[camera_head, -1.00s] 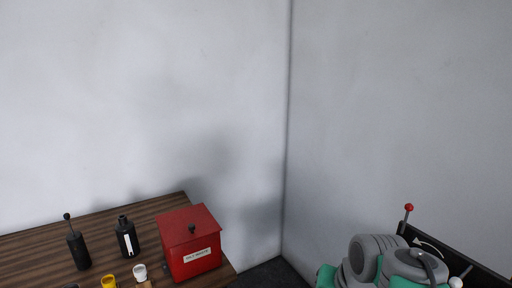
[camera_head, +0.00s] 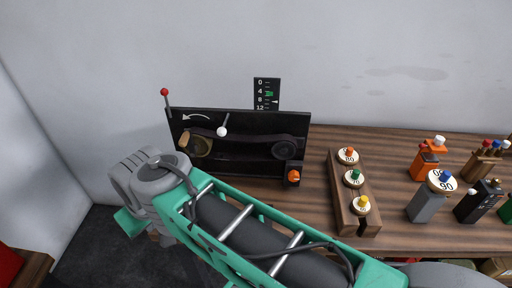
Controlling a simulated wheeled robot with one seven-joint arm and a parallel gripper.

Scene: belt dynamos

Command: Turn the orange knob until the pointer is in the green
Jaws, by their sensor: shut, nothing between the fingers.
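The orange knob (camera_head: 293,176) sits at the lower right of a black upright panel (camera_head: 240,158) on the wooden bench. A black scale plate (camera_head: 267,92) marked 0, 4, 8, 12 stands above the panel. Its green mark (camera_head: 269,94) lies between about 4 and 8. A small white pointer (camera_head: 275,101) shows a little below the green. The panel carries a belt around two wheels, a brass-coloured one (camera_head: 199,145) at left and a dark one (camera_head: 284,149) at right. My arm crosses in front of the panel's lower part; my gripper does not show.
A red-tipped lever (camera_head: 165,97) and a white-tipped lever (camera_head: 223,128) stand on the panel. A wooden block (camera_head: 341,200) with three coloured knobs stands to its right. Bare bench (camera_head: 398,165) lies between.

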